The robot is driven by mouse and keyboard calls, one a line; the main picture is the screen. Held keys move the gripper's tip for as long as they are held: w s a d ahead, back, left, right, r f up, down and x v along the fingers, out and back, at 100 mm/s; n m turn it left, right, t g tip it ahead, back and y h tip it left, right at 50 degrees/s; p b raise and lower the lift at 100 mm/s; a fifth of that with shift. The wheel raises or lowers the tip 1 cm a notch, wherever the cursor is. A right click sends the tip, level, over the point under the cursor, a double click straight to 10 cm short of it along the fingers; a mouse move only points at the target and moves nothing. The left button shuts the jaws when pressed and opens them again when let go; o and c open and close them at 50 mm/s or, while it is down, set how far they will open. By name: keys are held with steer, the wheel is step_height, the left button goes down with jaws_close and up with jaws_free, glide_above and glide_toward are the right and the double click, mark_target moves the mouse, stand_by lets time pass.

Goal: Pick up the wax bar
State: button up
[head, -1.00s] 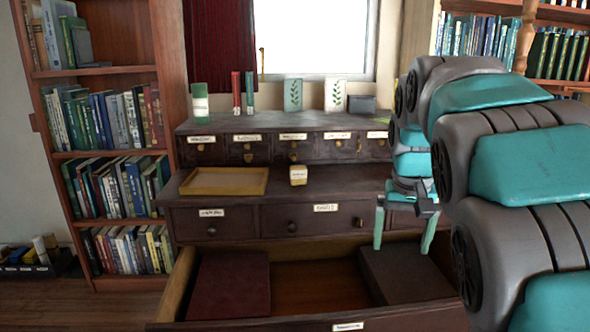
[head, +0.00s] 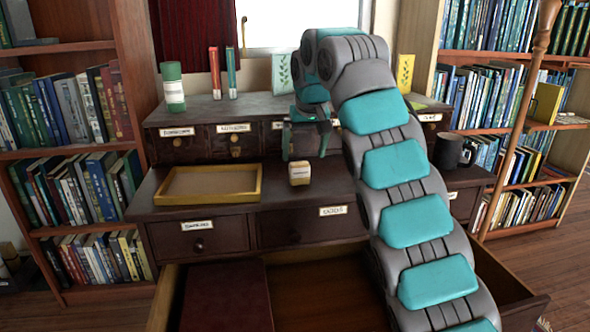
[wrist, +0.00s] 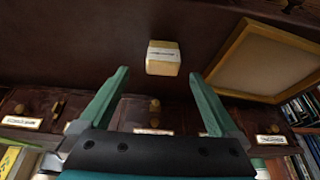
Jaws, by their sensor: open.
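The wax bar (head: 300,174) is a small cream-yellow block with a white label. It stands on the desk's lower ledge, just right of a shallow yellow-rimmed tray (head: 182,199). In the wrist view the wax bar (wrist: 163,65) shows beyond and between my fingertips, with nothing touching it. My gripper (head: 306,156) is open and empty, its two green fingers pointing down above and behind the bar in the head view. My arm hides part of the desk's right side.
Below, a drawer (head: 163,300) stands pulled out with a dark red book (head: 228,298) in it. A dark mug (head: 448,151) is at the right. Bookcases flank the desk.

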mark_target(300, 164)
steer(key=shift+b+x, duration=0.75)
steer(key=shift+x, duration=3.1)
steer(key=shift+s+a, duration=0.15)
steer(key=shift+s, duration=0.05)
steer(key=shift+c, duration=0.2)
steer(key=c, duration=1.4)
steer(key=shift+c, duration=0.2)
steer(key=shift+r, duration=0.1)
